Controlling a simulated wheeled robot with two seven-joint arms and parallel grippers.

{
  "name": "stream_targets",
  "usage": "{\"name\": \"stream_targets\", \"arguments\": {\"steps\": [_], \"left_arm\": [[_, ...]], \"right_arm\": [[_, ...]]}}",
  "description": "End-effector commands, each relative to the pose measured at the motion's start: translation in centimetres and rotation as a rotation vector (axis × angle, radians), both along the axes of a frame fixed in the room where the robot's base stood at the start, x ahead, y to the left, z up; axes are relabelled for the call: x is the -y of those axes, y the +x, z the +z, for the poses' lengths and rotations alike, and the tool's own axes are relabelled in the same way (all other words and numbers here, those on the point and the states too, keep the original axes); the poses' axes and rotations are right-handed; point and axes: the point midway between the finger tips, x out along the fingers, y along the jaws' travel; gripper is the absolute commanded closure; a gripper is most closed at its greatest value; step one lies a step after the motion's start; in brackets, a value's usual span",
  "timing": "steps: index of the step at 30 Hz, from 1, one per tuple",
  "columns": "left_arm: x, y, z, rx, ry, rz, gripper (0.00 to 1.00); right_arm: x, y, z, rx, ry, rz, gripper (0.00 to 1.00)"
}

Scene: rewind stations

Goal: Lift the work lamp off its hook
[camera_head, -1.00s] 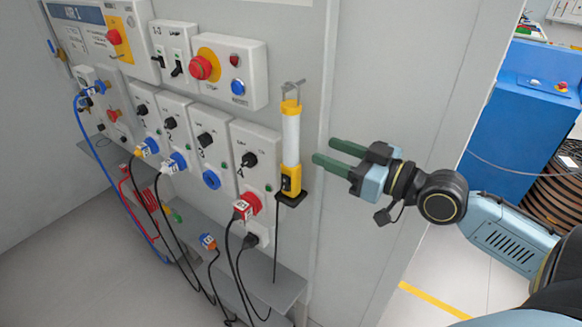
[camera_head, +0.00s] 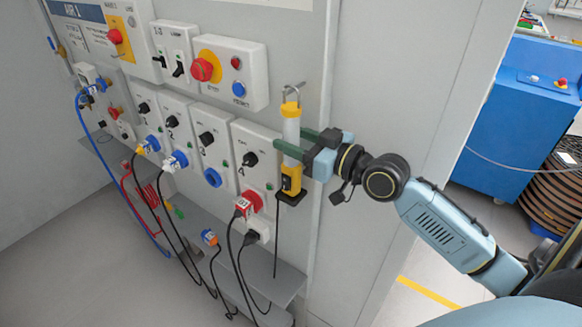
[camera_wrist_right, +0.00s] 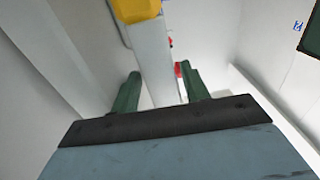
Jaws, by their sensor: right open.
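The work lamp (camera_head: 291,128) hangs upright from a metal hook (camera_head: 293,88) on the grey panel. It has a white tube, a yellow top and a yellow lower body (camera_head: 291,180) above a small black ledge. My right gripper (camera_head: 293,143) is open, its green fingers at the lamp's tube, one on either side as far as I can tell. In the right wrist view the lamp's white tube (camera_wrist_right: 155,60) runs between the two green fingers (camera_wrist_right: 158,90), with its yellow part at the top. Contact is not visible. My left gripper is not in view.
Socket boxes with dark knobs (camera_head: 251,159) and plugged cables stand just left of the lamp. A box with a red stop button (camera_head: 202,69) is above left. A grey shelf (camera_head: 285,285) juts out below. A blue cabinet (camera_head: 520,115) stands at the right.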

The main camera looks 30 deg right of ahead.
Motion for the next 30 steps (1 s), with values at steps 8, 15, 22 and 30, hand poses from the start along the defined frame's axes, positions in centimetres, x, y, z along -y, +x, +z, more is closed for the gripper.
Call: {"name": "stream_targets", "arguments": {"steps": [8,15,22,30], "left_arm": [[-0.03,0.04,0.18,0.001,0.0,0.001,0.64],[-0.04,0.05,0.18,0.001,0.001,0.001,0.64],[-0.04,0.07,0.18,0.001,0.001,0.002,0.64],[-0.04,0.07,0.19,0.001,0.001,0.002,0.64]], "right_arm": [[-0.43,0.87,-0.02,-0.001,-0.001,0.001,0.55],[-0.4,0.84,-0.01,-0.001,-0.001,0.001,0.73],[-0.4,0.83,0.0,-0.001,-0.001,0.001,1.0],[-0.39,0.83,0.19,0.004,0.0,0.001,1.0]]}}
